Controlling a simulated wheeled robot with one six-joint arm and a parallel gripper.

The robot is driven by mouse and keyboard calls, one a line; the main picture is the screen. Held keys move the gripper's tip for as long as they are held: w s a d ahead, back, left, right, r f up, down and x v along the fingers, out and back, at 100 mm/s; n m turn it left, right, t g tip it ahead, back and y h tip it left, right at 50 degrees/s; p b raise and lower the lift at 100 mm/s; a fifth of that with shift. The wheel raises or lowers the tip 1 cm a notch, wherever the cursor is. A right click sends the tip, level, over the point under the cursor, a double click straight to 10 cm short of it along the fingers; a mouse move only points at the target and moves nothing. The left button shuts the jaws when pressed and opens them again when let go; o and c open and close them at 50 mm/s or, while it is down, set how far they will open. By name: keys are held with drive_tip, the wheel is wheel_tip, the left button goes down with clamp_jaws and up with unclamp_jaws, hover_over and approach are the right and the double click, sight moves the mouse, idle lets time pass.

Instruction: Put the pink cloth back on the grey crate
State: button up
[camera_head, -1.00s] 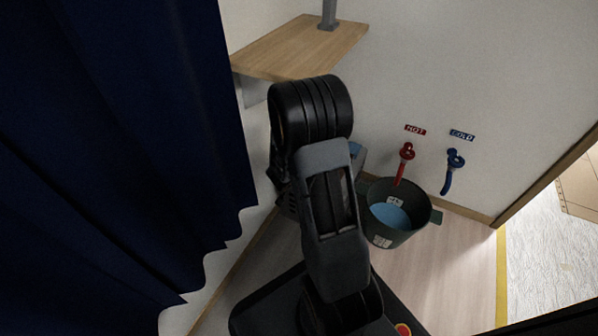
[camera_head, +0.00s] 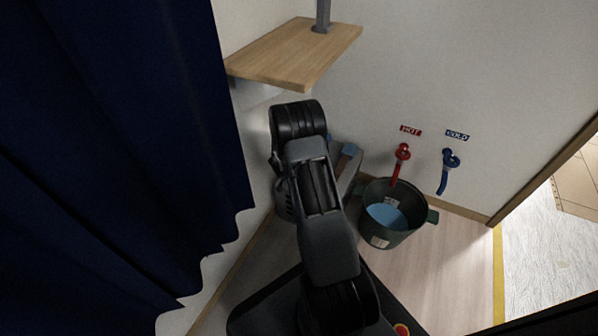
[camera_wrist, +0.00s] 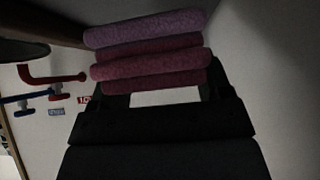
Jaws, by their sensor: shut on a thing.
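The pink cloth (camera_wrist: 150,62) is folded in several layers, mauve to deep pink, at the top of the wrist view. My gripper (camera_wrist: 162,88) is shut on it, with dark fingers at its near edge. In the head view the cloth and the fingertips are hidden behind my arm. A grey object with blue parts (camera_head: 346,172) shows just right of my arm, beside the bucket. It is mostly hidden, and I cannot tell if it is the grey crate.
A dark green bucket (camera_head: 427,222) with blue inside stands on the floor under a red hot tap (camera_head: 400,160) and a blue cold tap (camera_head: 447,170). A wooden shelf (camera_head: 290,55) is on the wall behind my arm. A dark blue curtain (camera_head: 110,150) fills the left side.

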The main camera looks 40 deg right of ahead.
drive_tip(key=shift+w+d+f, duration=0.3)
drive_tip(key=shift+w+f, duration=0.15)
drive_tip(key=shift+f, duration=0.25)
drive_tip(key=f, duration=0.3)
drive_tip(key=shift+w+d, duration=0.25)
drive_tip(key=shift+w, duration=0.1)
drive_tip(key=shift+f, duration=0.35)
drive_tip(key=shift+f, duration=0.2)
drive_tip(key=o, duration=0.9)
drive_tip(key=shift+o, duration=0.2)
